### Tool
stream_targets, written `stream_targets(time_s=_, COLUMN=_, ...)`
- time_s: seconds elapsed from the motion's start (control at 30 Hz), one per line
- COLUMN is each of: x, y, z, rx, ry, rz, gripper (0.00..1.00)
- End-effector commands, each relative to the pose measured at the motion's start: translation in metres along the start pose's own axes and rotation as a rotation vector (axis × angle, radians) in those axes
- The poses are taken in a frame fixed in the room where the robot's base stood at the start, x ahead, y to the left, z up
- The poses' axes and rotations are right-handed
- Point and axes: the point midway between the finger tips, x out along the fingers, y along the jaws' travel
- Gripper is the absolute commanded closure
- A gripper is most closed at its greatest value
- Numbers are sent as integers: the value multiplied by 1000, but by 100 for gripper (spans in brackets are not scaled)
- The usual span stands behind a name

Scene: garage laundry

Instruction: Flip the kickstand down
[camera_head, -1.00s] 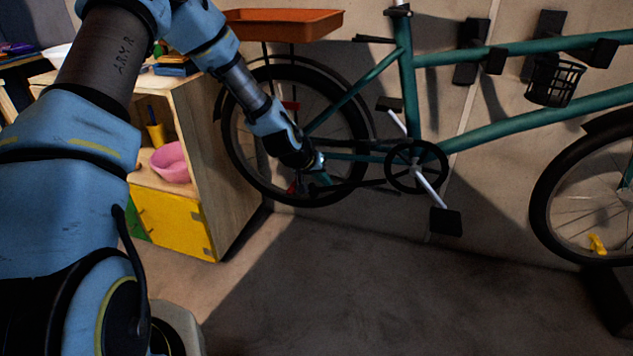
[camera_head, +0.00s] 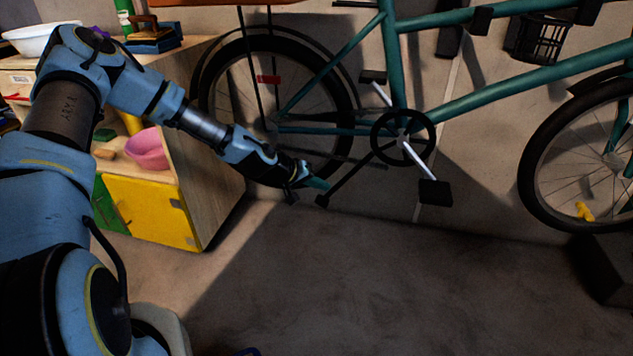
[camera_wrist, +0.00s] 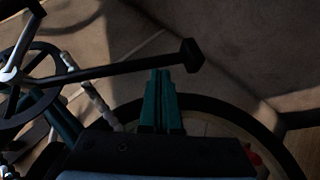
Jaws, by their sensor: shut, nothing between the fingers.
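The kickstand (camera_head: 347,177) is a thin black bar under the teal bicycle (camera_head: 397,70). It slants down and left from near the crank and ends in a small black foot close to the floor. In the wrist view the kickstand (camera_wrist: 110,70) crosses left to right, with its block-like foot just beyond my fingertips. My gripper (camera_head: 318,184) has teal fingers, shut together and empty. It is low, just left of the kickstand's lower part. The wrist view shows the closed gripper fingers (camera_wrist: 160,100) close to the bar; I cannot tell whether they touch.
The rear wheel (camera_head: 275,110) is behind my gripper. The crank and pedal (camera_head: 435,192) are to the right. A wooden shelf unit (camera_head: 215,150) with a yellow door and pink bowl (camera_head: 148,149) stands left. The front wheel (camera_head: 580,160) is far right. The floor in front is clear.

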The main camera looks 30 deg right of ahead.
Motion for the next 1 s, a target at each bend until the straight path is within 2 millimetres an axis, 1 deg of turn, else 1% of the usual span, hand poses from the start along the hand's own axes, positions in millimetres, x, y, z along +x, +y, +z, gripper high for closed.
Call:
stream_targets(time_s=0.03, x=7, y=-2, z=5, rx=-21, ry=-1, rz=26, gripper=100)
stream_targets(time_s=0.53, x=53, y=12, z=36, rx=-8, ry=-5, rz=18, gripper=100)
stream_targets(time_s=0.7, x=63, y=17, z=42, rx=-7, ry=-3, rz=17, gripper=100)
stream_targets(time_s=1.0, x=71, y=23, z=47, rx=-7, ry=-3, rz=17, gripper=100)
